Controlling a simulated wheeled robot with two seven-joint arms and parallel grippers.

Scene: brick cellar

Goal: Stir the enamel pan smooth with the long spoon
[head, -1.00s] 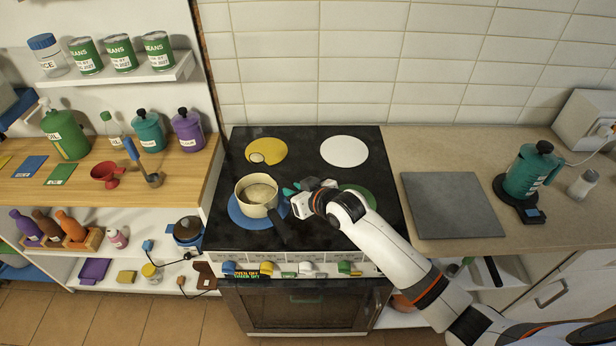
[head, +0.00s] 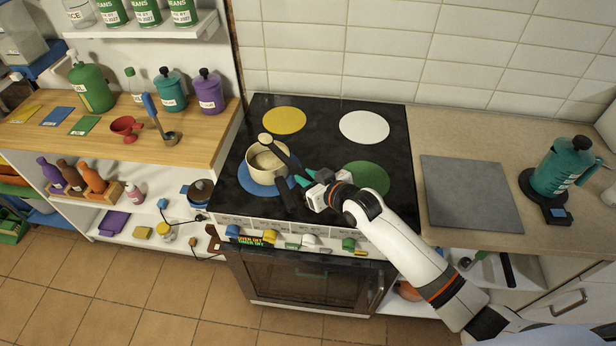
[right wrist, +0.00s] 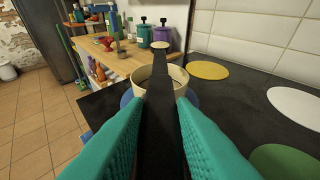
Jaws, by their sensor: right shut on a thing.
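The cream enamel pan (head: 252,172) stands on the blue hob disc at the front left of the stove, its dark handle (head: 285,198) pointing towards me. Tan contents show inside, but I cannot tell how smooth they are. My right gripper (head: 305,178), with teal fingers, is shut on the dark handle of the long spoon (head: 281,153), right of the pan. The spoon's pale head (head: 264,138) is by the pan's far rim, seemingly above it. In the right wrist view the spoon handle (right wrist: 165,120) runs forward across the pan (right wrist: 143,84). My left gripper is not in view.
The black hob (head: 320,135) has free yellow, white and green discs. A wooden counter (head: 60,135) at left holds purple and teal canisters, a red funnel and a ladle. At right are a grey board (head: 465,190) and a teal pot (head: 562,168).

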